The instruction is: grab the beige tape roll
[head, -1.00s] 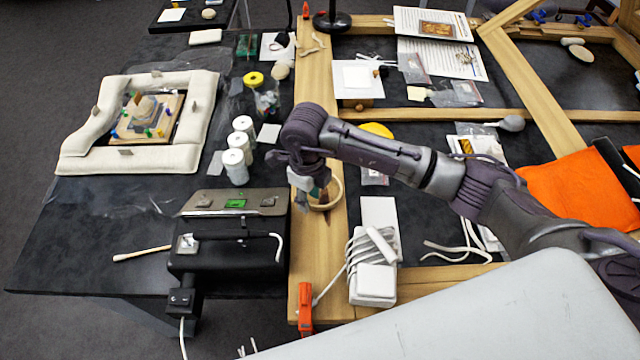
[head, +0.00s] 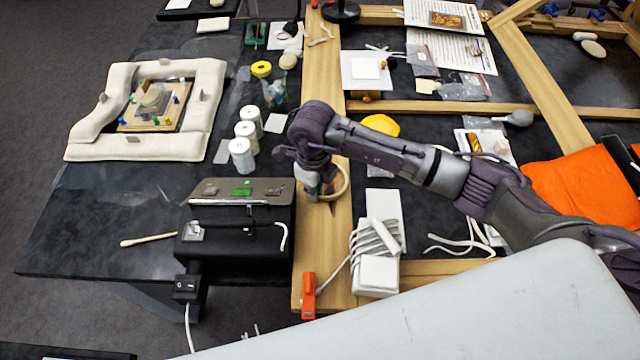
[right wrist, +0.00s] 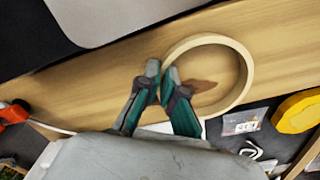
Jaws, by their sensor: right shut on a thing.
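The beige tape roll (right wrist: 243,62) is a wide ring at the wooden beam in the right wrist view. My right gripper (right wrist: 160,75) is shut on the near-left wall of the ring, with its fingertips on either side of that wall. In the head view, the right gripper (head: 318,190) is over the wooden beam and partly hides the tape roll (head: 346,182), whose right side shows. I cannot tell whether the roll touches the beam. My left gripper is not in view.
The wooden beam (head: 322,90) runs along the table. A black device (head: 235,240) and white jars (head: 241,154) stand to its left. A white block with wound cord (head: 376,275), a yellow disc (head: 381,124) and an orange cloth (head: 580,190) lie to the right.

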